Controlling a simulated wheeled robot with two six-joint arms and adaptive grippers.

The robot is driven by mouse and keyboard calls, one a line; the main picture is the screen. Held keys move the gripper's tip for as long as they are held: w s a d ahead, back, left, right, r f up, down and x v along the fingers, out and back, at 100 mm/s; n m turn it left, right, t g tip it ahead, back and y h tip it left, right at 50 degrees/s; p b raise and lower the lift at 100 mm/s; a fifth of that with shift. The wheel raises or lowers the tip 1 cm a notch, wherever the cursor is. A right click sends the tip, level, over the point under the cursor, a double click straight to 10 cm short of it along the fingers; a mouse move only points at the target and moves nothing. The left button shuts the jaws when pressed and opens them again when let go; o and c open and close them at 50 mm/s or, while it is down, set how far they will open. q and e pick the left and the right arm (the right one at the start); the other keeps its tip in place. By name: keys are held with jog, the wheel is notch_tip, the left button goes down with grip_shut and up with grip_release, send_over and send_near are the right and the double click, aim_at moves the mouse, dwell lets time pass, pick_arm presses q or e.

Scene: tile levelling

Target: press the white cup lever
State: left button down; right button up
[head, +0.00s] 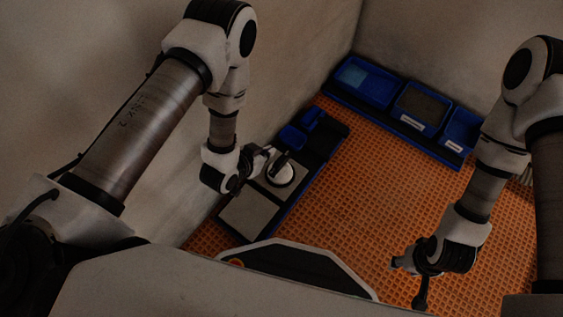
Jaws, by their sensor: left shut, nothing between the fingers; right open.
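The white cup (281,176) is a round white piece with a dark lever (281,159) on top. It sits among grey tiles on a dark and blue base along the left wall. My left gripper (268,157) is shut and empty, right beside the cup's upper left. I cannot tell whether it touches the lever. My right gripper (408,283) is open and empty, at the lower right over the orange floor, far from the cup.
A grey tile (248,215) lies in front of the cup. Small blue bins (292,137) stand behind it. A blue tray with labelled compartments (420,105) lies along the back wall. The orange grid floor (350,190) between them is clear.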

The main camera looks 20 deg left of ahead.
pick_arm(q)
jog(key=shift+s+f, duration=0.1)
jog(key=shift+f, duration=0.4)
pick_arm(e)
jog(key=shift+f, duration=0.45)
pick_arm(q)
jog(key=b, duration=0.6)
send_over(284, 155)
jog(key=f, duration=0.6)
jog(key=shift+s+f, duration=0.35)
jog(key=shift+f, duration=0.05)
notch_tip(284, 155, down, 3)
jog(key=shift+w+r+b, duration=0.15)
jog(key=shift+b, duration=0.55)
jog(key=shift+w+f, duration=0.1)
jog(key=shift+f, duration=0.35)
pick_arm(e)
notch_tip(284, 155, down, 8)
jog(key=shift+r, duration=0.15)
